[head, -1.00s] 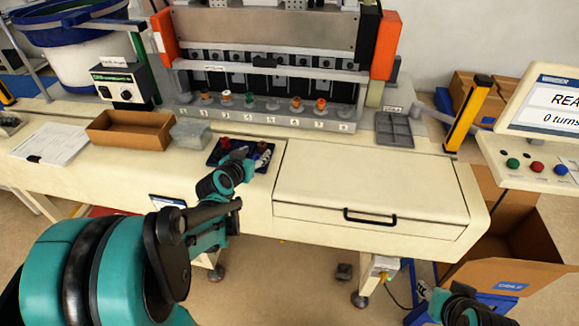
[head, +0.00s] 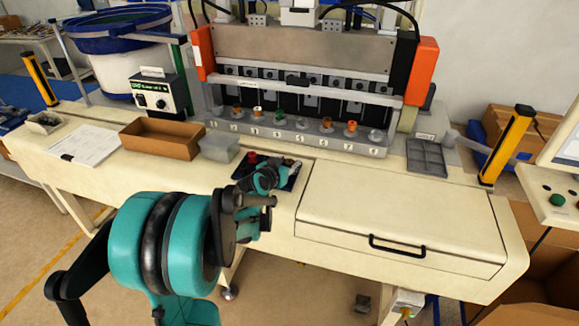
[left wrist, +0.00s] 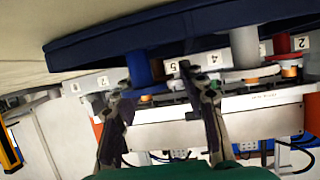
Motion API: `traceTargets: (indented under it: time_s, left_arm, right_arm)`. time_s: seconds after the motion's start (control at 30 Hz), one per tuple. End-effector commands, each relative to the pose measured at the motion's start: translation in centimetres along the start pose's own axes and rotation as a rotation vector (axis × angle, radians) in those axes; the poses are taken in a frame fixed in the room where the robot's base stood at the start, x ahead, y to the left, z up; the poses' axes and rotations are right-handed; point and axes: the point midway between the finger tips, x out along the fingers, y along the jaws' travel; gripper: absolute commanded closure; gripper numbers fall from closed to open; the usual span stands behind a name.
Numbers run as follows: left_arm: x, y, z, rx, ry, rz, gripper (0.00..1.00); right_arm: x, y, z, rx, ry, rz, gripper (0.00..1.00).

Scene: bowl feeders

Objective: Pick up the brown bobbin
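The dark blue tray (head: 240,174) lies on the bench in front of the machine, partly covered by my left gripper. A red bobbin (head: 252,158) stands at its back left, and a pale item shows at its right end. I cannot clearly make out a brown bobbin on the tray; the gripper hides part of it. Brownish bobbins (head: 237,113) stand in the machine's row. My left gripper (left wrist: 156,76) is open at the tray, its fingers apart. The inverted left wrist view shows the tray edge (left wrist: 100,45) and a blue bobbin (left wrist: 137,68) near one fingertip. My right gripper is out of view.
The numbered machine row (head: 300,140) is behind. A grey divided tray (head: 427,158) lies at the right.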

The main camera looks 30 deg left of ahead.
Motion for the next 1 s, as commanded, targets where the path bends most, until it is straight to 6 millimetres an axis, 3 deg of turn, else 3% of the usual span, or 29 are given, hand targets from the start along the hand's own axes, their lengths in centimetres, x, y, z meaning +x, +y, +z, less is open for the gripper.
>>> traceTargets:
  time_s: [0.03, 0.1, 0.57, 0.83, 1.0]
  left_arm:
    - [0.0, 0.0, 0.0, 0.0, 0.0, 0.0, 0.78]
    - [0.0, 0.0, 0.0, 0.0, 0.0, 0.0, 0.94]
    - [-0.2, 0.0, -0.5, 0.0, 0.0, 0.0, 0.94]
    - [-1.9, 0.0, -4.3, 0.0, 0.0, 0.0, 0.94]
    - [-3.7, 4.0, -5.8, 0.005, -0.001, 0.005, 0.94]
  right_arm:
    - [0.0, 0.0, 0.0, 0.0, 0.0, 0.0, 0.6]
    - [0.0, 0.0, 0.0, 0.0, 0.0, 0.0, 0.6]
    - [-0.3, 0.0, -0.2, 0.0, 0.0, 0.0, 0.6]
    - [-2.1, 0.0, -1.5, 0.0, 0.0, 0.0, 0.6]
    - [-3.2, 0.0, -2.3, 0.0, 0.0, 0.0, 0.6]
